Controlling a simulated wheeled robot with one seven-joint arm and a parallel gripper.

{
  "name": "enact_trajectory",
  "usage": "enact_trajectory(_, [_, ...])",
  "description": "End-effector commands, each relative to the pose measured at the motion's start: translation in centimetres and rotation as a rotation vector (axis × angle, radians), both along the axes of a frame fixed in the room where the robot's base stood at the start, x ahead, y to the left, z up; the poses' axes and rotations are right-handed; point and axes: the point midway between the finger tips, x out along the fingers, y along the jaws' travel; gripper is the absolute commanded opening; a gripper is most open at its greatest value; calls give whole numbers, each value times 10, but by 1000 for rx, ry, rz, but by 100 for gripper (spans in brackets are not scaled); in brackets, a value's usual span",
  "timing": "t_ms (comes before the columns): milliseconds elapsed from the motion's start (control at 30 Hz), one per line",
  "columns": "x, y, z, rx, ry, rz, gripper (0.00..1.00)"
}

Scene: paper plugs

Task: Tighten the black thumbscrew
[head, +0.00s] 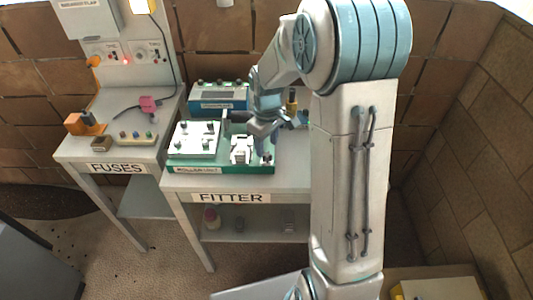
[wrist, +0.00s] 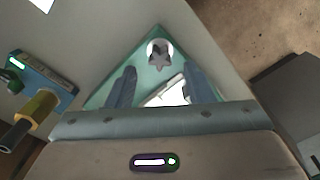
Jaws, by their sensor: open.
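A dark star-shaped knob, which looks like the black thumbscrew (wrist: 160,58), sits on a round white patch near the corner of a green base (wrist: 105,97). In the head view the green base (head: 220,169) lies on the FITTER bench, with a small dark knob at its right end below my gripper. My gripper (wrist: 160,72) is open and empty. In the wrist view its two fingers lie either side of the knob's line, with the knob slightly beyond the tips. The gripper also shows in the head view (head: 264,128). I cannot tell its height above the knob.
A white plate with several knobs (head: 192,141) and a white bracket (head: 241,146) are on the green base. A blue box (head: 219,97) stands behind. A yellow and black cylinder (wrist: 34,112) stands by a blue block (wrist: 50,82). The FUSES bench (head: 85,147) is at left.

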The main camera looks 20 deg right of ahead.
Motion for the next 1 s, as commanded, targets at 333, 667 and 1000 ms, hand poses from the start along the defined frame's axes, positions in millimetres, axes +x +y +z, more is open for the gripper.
enact_trajectory(333, [0,0,2,1,1,428,47])
enact_trajectory(667, [0,0,3,2,2,853,47])
enact_trajectory(1000, [-1,0,5,2,2,1323,47])
